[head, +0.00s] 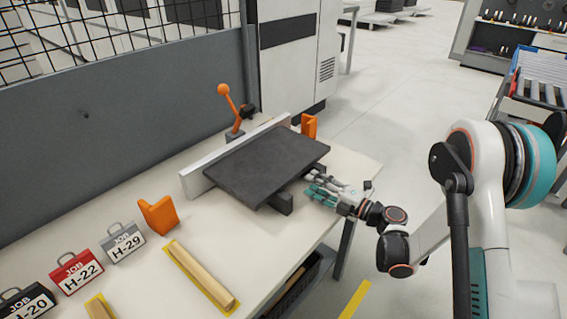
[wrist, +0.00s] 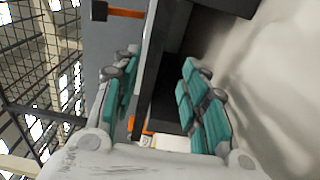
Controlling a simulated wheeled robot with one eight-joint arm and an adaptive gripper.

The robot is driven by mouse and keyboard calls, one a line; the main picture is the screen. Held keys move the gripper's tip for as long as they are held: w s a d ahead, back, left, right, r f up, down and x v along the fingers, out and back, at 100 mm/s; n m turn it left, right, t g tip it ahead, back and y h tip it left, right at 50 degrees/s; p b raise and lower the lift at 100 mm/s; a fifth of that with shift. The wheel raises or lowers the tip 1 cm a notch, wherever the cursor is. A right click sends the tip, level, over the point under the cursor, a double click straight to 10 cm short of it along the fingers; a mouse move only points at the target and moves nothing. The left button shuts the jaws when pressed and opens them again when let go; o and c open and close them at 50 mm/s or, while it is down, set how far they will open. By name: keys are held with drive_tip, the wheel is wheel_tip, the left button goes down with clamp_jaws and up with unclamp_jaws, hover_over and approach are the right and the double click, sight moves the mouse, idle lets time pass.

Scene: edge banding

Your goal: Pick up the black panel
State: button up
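The black panel (head: 265,165) is a flat dark rectangle lying above the light worktable, beside a pale upright fence (head: 200,178). A dark support block (head: 284,204) shows under its near edge. My gripper (head: 312,184) is at the panel's right-hand near edge, its teal-padded fingers pointing toward it. In the wrist view my gripper (wrist: 160,90) is open, with a finger on each side of the panel's edge (wrist: 148,85). The pads look apart from the panel, though contact on the right side is hard to judge. The panel's underside is dark and mostly hidden.
An orange-knobbed lever (head: 229,100) stands behind the fence, and orange brackets (head: 158,214) (head: 309,126) stand near its ends. Job tags (head: 77,272) and a wooden strip (head: 200,276) on a yellow-marked spot lie left. A grey wall (head: 110,140) backs the table.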

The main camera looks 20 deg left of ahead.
drive_tip(key=b, duration=0.2)
approach(280, 165)
drive_tip(key=a, duration=0.1)
drive_tip(key=w+a+f, duration=0.2)
drive_tip(key=a, duration=0.1)
drive_tip(key=shift+r+b+x, duration=0.25)
drive_tip(key=shift+b+x, duration=0.3)
drive_tip(key=shift+x, duration=0.85)
drive_tip(key=shift+r+b+x, duration=0.2)
drive_tip(key=shift+b+x, duration=0.35)
drive_tip(key=shift+x, duration=0.85)
drive_tip(key=shift+s, duration=0.15)
clamp_jaws()
drive_tip(key=shift+r, duration=0.1)
